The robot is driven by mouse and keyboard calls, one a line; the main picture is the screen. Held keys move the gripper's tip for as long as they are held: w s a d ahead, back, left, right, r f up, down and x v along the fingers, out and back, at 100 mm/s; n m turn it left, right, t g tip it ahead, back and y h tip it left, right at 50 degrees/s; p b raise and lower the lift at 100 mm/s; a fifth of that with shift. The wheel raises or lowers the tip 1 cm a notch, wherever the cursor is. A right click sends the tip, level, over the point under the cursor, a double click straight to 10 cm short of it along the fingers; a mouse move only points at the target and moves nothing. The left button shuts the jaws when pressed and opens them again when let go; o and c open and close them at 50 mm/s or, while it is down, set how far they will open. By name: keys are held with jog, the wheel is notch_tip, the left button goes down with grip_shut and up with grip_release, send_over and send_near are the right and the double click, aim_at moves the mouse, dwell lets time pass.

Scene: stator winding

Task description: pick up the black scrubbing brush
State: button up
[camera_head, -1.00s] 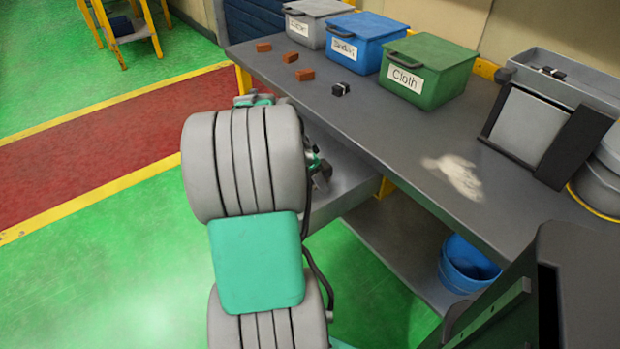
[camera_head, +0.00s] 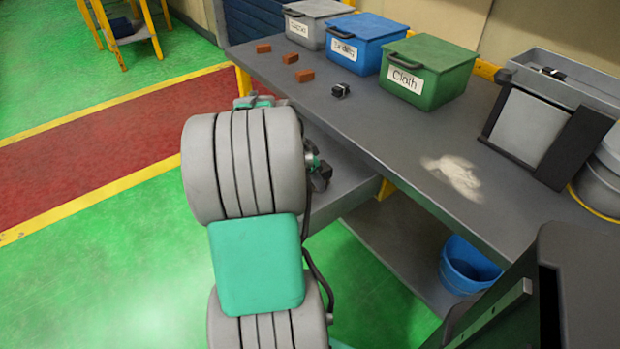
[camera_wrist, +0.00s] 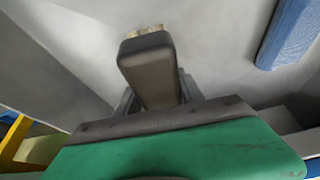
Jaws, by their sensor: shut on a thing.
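The black scrubbing brush (camera_wrist: 150,70) shows in the wrist view as a dark blocky body with pale bristles at its far end. My gripper (camera_wrist: 158,97) is shut on it, with the dark jaws on both sides of its near part. The near end of the brush is hidden by the gripper. In the head view my arm covers most of the gripper and I cannot make out the brush there. The gripper is at the open grey drawer (camera_head: 347,192) under the workbench.
The workbench (camera_head: 400,150) carries grey (camera_head: 312,25), blue (camera_head: 350,45) and green (camera_head: 425,75) bins. Several small red-brown blocks and a black item (camera_head: 340,90) lie before them. A blue object (camera_wrist: 289,35) lies right of the brush. A blue bucket (camera_head: 468,265) stands below.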

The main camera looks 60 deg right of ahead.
grip_shut()
jog(key=shift+r, duration=0.55)
jog(key=r+p, duration=0.1)
jog(key=r, duration=0.2)
jog(key=shift+a+r, duration=0.2)
jog(key=s+a+r, duration=0.1)
jog(key=a+r, duration=0.3)
jog(key=a, duration=0.2)
jog(key=s+a+r+p, duration=0.1)
jog(key=s+a+r, duration=0.1)
jog(key=a+r, duration=0.2)
jog(key=a, duration=0.3)
jog(key=shift+a+r, duration=0.15)
jog(key=shift+r, duration=0.25)
